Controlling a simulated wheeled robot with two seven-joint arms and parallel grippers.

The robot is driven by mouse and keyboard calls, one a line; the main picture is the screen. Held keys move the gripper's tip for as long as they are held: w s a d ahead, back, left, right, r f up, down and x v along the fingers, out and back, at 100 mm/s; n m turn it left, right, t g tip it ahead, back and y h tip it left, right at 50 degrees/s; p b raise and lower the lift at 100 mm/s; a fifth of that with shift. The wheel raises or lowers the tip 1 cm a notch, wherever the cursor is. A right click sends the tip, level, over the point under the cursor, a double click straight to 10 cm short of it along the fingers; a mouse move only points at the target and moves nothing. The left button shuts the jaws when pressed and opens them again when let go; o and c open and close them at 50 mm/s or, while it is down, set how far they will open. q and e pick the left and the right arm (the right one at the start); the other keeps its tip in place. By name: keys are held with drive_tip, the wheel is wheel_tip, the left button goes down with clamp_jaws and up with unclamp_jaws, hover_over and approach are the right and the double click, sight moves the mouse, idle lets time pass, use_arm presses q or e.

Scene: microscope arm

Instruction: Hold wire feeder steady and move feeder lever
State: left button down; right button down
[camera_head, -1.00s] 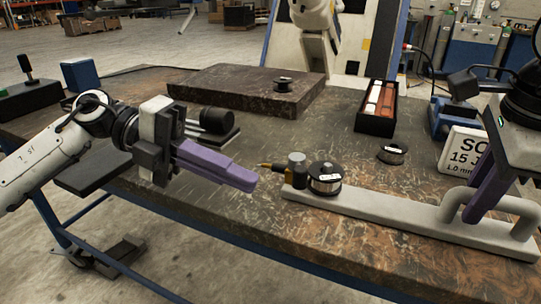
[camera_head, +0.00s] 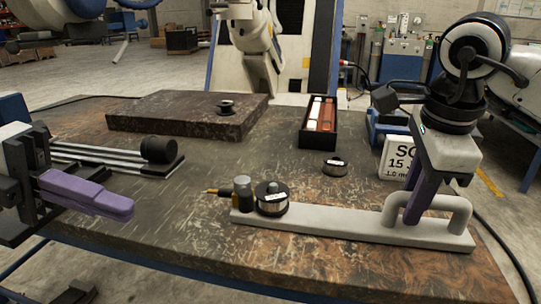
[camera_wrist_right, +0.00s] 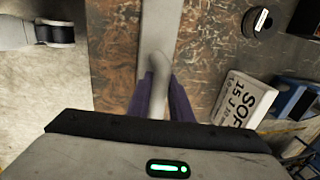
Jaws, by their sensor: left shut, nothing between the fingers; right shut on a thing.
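The wire feeder (camera_head: 335,222) is a long pale grey bar lying on the table. At its left end are a black-rimmed wire spool (camera_head: 271,197), a small grey-topped cylinder (camera_head: 242,190) and a brass-tipped nozzle pointing left. I cannot make out a distinct lever. My right gripper (camera_head: 413,207) comes down from above, shut on the feeder's handle (camera_head: 447,204). The right wrist view shows its purple fingers on both sides of the handle (camera_wrist_right: 157,62). My left gripper (camera_head: 130,207) is shut and empty, left of the nozzle and apart from it.
A dark slab (camera_head: 185,115) with a small spool is at the back left. A black box of rolls (camera_head: 318,125), a loose spool (camera_head: 335,167) and a white labelled box (camera_head: 397,158) stand behind the feeder. A black-ended rail device (camera_head: 158,150) is behind my left gripper.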

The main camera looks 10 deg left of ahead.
drive_tip(key=shift+r, duration=0.1)
drive_tip(key=c, duration=1.5)
unclamp_jaws()
